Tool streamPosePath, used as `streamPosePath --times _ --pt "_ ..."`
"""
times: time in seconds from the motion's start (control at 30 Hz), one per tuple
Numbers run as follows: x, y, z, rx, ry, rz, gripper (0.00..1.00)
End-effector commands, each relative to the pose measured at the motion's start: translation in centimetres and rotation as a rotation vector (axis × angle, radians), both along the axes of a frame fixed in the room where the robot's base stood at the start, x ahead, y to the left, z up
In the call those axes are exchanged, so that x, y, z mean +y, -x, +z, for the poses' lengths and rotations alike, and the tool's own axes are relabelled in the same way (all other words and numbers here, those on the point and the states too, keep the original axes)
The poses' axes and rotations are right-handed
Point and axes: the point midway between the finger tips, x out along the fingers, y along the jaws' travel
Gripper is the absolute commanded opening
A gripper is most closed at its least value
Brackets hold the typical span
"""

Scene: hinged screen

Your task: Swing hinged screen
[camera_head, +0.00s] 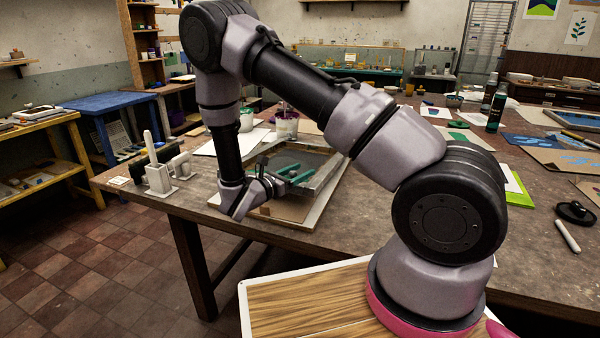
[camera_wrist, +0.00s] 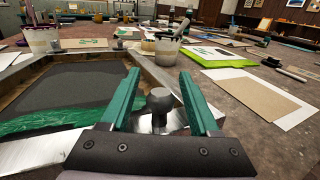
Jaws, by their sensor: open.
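The hinged screen has a metal frame (camera_head: 325,183) around a dark mesh (camera_wrist: 75,85) with a green patch along its near edge. It lies close to flat over a pale-edged board (camera_head: 285,222) on the workbench. My gripper (camera_head: 298,172) is over the screen, its green fingers apart. In the wrist view, the fingers (camera_wrist: 159,76) stand on either side of a dark grey knob (camera_wrist: 160,100) on the frame. Gaps show between the knob and both fingers. My wrist hides part of the screen's near side in the head view.
A grey clamp-like fixture (camera_head: 160,175) with an upright handle stands at the bench's left corner. Pots (camera_head: 286,124) stand behind the screen. Dark bottles (camera_head: 496,108), papers and a green-edged sheet (camera_head: 514,190) lie or stand to the right. Bare benchtop (camera_head: 375,215) shows right of the screen.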

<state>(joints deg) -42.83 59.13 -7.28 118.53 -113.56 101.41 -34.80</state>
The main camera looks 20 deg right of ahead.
Motion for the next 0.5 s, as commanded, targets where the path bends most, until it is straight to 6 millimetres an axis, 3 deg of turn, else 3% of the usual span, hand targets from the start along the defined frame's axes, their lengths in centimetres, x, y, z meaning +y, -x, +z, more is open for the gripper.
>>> streamPosePath --times 0.03,0.07,0.2,0.5 --pt "0.01 0.01 0.00 0.000 0.000 0.000 0.62" --pt "0.01 0.01 0.01 0.000 0.000 0.000 0.54" --pt "0.02 0.01 0.00 0.000 0.000 0.000 0.01" --pt "0.03 0.03 0.00 0.000 0.000 0.000 0.00"
